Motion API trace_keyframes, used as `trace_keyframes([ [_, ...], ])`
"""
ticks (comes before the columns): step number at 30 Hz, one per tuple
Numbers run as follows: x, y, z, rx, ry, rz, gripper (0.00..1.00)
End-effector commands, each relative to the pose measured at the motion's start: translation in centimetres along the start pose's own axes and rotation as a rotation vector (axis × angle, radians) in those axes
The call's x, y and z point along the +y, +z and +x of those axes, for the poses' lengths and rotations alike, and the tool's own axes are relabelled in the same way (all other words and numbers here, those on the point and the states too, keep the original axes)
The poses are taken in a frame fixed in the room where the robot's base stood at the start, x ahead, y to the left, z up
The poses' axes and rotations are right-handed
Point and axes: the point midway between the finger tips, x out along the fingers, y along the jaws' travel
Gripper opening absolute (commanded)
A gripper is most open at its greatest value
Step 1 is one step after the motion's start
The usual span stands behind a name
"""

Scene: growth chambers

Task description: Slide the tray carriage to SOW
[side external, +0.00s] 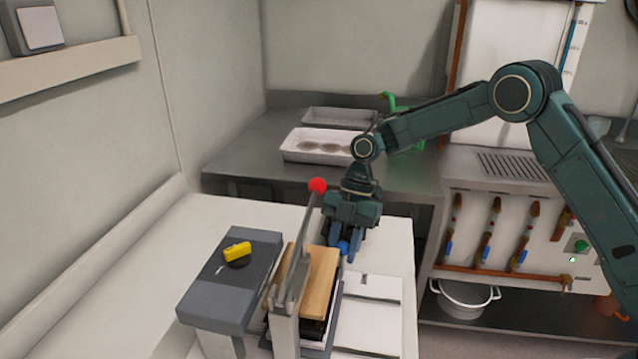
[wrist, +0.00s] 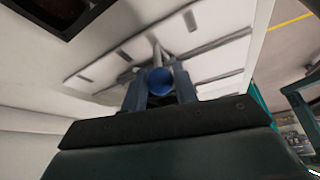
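A blue knob (side external: 343,248) sits at the far end of the white slide plate (side external: 370,289), which has dark cross lines. I take it for the carriage handle; the carriage body and any SOW label cannot be made out. My gripper (side external: 346,246) points down at the knob. In the wrist view the blue knob (wrist: 160,81) sits between both fingers, which close in on its two sides with no clear gap. A pale rod runs from behind the knob toward the plate (wrist: 215,62).
Left of the plate stand a wooden block (side external: 320,280), a lever with a red ball (side external: 317,185) close to my gripper, and a grey box (side external: 215,298) with a yellow piece (side external: 237,251). A white tray (side external: 305,156) lies on the metal counter behind.

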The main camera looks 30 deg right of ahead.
Motion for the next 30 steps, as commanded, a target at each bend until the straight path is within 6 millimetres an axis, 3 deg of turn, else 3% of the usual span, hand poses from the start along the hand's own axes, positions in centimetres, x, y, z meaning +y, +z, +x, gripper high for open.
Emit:
trace_keyframes([
  [1,0.0,0.0,0.0,0.000,0.000,0.000,0.37],
  [3,0.0,0.0,0.0,0.000,0.000,0.000,0.47],
  [14,0.0,-0.1,-0.2,0.000,0.001,-0.001,0.47],
  [30,0.1,-1.6,-3.4,0.000,0.002,-0.001,0.47],
])
